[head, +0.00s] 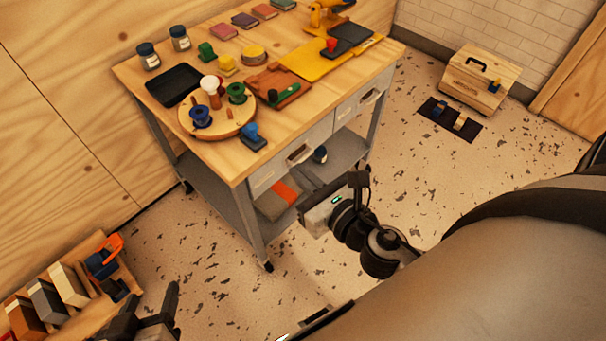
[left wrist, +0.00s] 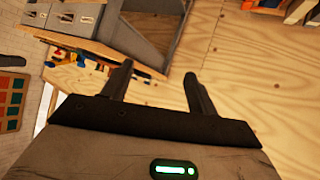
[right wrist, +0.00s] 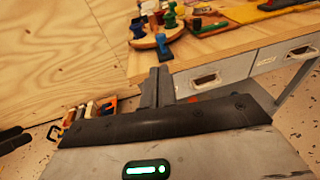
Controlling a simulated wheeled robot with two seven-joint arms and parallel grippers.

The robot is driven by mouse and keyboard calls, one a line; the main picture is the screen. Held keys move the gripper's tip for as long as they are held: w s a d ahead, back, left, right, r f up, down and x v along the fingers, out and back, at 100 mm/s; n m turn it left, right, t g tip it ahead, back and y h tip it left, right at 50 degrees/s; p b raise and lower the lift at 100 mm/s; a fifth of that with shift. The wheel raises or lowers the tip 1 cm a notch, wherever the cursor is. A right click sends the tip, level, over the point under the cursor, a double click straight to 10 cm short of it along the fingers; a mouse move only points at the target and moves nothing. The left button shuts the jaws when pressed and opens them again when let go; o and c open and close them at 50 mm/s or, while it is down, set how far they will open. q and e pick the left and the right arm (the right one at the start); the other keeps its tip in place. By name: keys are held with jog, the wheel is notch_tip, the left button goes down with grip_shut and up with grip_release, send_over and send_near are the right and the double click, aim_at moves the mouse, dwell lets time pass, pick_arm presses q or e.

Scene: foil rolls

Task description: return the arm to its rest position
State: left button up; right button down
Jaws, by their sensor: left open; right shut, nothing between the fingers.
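My left gripper (head: 150,306) is low at the bottom left of the head view. In the left wrist view its two fingers (left wrist: 154,78) stand apart with nothing between them. My right gripper shows in the right wrist view with its fingers (right wrist: 160,73) together and empty. In the head view its grey body (head: 322,211) hangs in front of the workbench (head: 160,96), below the tabletop's height in the picture. A blue spool (head: 200,117) and a green spool (head: 237,92) stand on a round wooden board (head: 228,122) on the bench.
A black tray (head: 174,86), jars (head: 180,38) and a yellow mat (head: 305,62) lie on the bench. A wooden rack (head: 95,315) with several blocks is at lower left. A wooden box (head: 481,80) and a dark mat (head: 436,121) are on the floor at right.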

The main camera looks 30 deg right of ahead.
dwell(0.3)
pick_arm(q)
jog(key=shift+w+a+r+p, duration=0.15)
jog(key=shift+r+p, duration=0.3)
jog(key=shift+p, duration=0.7)
pick_arm(e)
jog(key=s+a+f+m+g, duration=0.2)
jog(key=m, duration=1.5)
jog(key=s+a+f+m+g+y, duration=0.1)
jog(key=s+a+f+m+g, duration=0.1)
jog(key=m, duration=1.6)
jog(key=shift+s+a+f+m+g, duration=0.3)
jog(key=shift+s+f+g, duration=0.15)
jog(key=shift+s+g, duration=0.3)
